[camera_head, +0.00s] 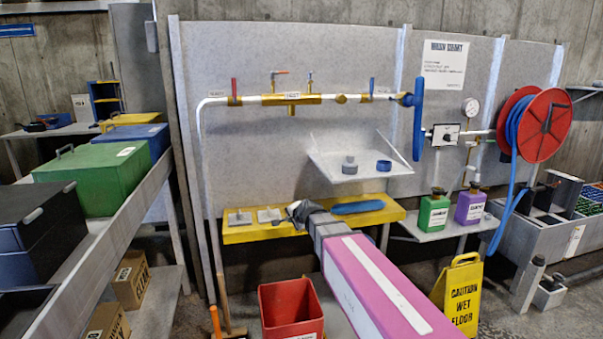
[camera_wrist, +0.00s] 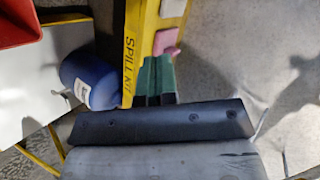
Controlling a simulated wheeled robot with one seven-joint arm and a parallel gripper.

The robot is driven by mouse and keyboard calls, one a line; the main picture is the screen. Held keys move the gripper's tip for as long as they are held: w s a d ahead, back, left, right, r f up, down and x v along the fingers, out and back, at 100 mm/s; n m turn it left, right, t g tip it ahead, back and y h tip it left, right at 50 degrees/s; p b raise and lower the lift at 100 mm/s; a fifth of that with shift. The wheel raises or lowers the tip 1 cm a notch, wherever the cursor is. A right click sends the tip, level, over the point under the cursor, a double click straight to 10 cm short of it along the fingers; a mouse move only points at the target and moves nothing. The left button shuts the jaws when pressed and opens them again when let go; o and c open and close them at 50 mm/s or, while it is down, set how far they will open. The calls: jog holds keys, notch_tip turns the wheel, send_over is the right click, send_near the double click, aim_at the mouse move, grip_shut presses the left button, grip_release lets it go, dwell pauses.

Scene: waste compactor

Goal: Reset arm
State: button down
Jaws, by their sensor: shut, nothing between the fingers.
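My arm reaches forward in the head view, ending in my gripper (camera_head: 297,210) at the front edge of a yellow shelf (camera_head: 245,235). Whether it touches the shelf is unclear. In the wrist view, the dark green fingers of my gripper (camera_wrist: 156,62) are side by side and shut, with nothing seen between them. They point toward a yellow board (camera_wrist: 143,40) lettered "SPILL KIT".
A blue round container (camera_wrist: 88,78) is left of the fingers in the wrist view. A red bin (camera_head: 290,310) and a yellow wet-floor sign (camera_head: 457,288) stand below. Green (camera_head: 433,212) and purple (camera_head: 470,207) bottles are to the right. A workbench with boxes (camera_head: 95,178) is left.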

jog(key=s+d+f+n+g+h, duration=0.2)
jog(key=s+d+f+n+g, duration=0.2)
jog(key=s+d+f, duration=0.4)
jog(key=s+d+f+n+g+h, duration=0.3)
jog(key=s+d+f, duration=0.6)
jog(key=s+d, duration=0.6)
jog(key=s+n+g, duration=0.1)
jog(key=n+g, duration=0.1)
jog(key=shift+n+g, duration=0.3)
jog(key=shift+g, duration=0.1)
